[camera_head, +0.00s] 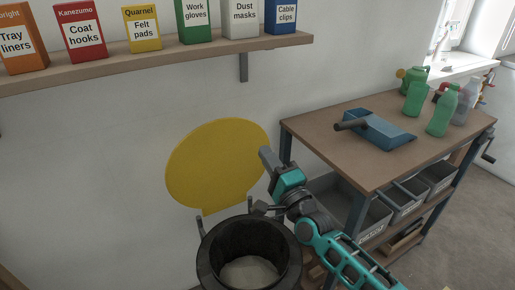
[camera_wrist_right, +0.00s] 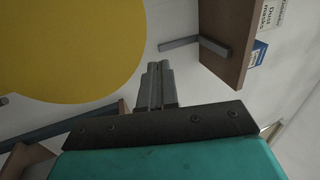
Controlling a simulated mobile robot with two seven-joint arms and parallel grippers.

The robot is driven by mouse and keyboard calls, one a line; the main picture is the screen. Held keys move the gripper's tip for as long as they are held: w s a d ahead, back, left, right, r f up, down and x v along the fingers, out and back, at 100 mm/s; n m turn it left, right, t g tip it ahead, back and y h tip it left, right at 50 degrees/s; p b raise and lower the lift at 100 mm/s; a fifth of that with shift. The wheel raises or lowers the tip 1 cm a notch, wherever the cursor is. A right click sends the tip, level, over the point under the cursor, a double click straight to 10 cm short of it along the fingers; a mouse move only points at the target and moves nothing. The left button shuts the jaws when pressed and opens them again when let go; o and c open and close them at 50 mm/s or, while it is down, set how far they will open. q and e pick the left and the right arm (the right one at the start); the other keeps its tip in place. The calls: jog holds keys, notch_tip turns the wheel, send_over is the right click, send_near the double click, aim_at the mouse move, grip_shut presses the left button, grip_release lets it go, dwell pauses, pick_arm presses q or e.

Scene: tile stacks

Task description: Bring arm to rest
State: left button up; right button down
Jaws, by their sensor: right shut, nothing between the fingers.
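My right arm (camera_head: 320,235), teal and dark grey, reaches in from the lower right in the head view. Its right gripper (camera_head: 265,154) points up and to the left, beside the right edge of a round yellow lid (camera_head: 215,165). In the right wrist view the two grey fingers (camera_wrist_right: 157,78) are together with nothing between them. The yellow lid (camera_wrist_right: 70,45) fills the upper left there; I cannot tell whether the fingers touch it. The lid stands upright behind a dark round bin (camera_head: 212,262), whose open mouth shows a pale inside. My left gripper is out of view.
A wooden workbench (camera_head: 375,165) stands right of the arm, with a blue dustpan (camera_head: 380,130) and green bottles (camera_head: 441,110) on top and grey bins (camera_head: 365,220) below. A wall shelf (camera_head: 160,60) with several labelled boxes runs above the lid. Bare wall lies left of the lid.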

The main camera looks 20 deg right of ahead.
jog(key=s+a+f+n+g, duration=0.3)
jog(key=s+f+n+g, duration=0.2)
jog(key=s+f+n, duration=0.4)
jog(key=s+a+f+n+g, duration=0.4)
jog(key=s+f+n, duration=0.6)
jog(key=s+f, duration=0.3)
jog(key=shift+s+n+g, duration=0.3)
jog(key=shift+g, duration=0.5)
jog(key=shift+a+f, duration=0.1)
